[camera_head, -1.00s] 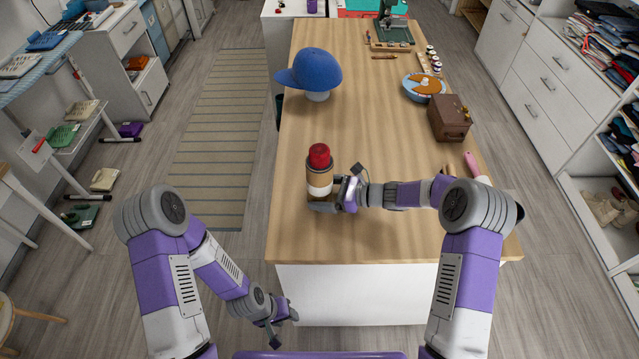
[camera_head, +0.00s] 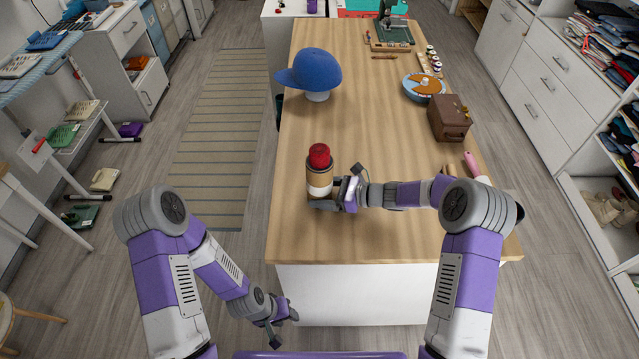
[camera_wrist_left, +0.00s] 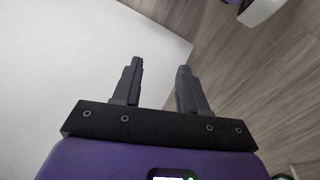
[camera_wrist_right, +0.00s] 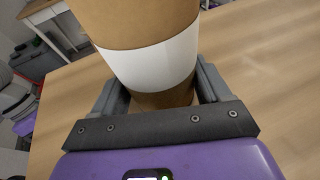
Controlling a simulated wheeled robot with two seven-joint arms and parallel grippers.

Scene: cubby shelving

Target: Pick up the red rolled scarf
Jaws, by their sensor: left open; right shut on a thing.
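The red rolled scarf (camera_head: 319,155) sticks up out of the top of a brown cardboard tube with a white band (camera_head: 319,181), which stands upright near the front of the wooden table. My right gripper (camera_head: 322,186) is shut on the tube, low on its side. In the right wrist view the tube (camera_wrist_right: 150,55) fills the space between the fingers, and the scarf is out of frame. My left gripper (camera_head: 283,326) hangs low in front of the table. Its fingers (camera_wrist_left: 160,85) are open and empty in the left wrist view.
On the table (camera_head: 370,240) are a blue cap on a stand (camera_head: 310,72), a brown case (camera_head: 449,118), a blue round dish (camera_head: 424,86) and a pink-handled item (camera_head: 472,163). The table is clear in front of the tube and to its left.

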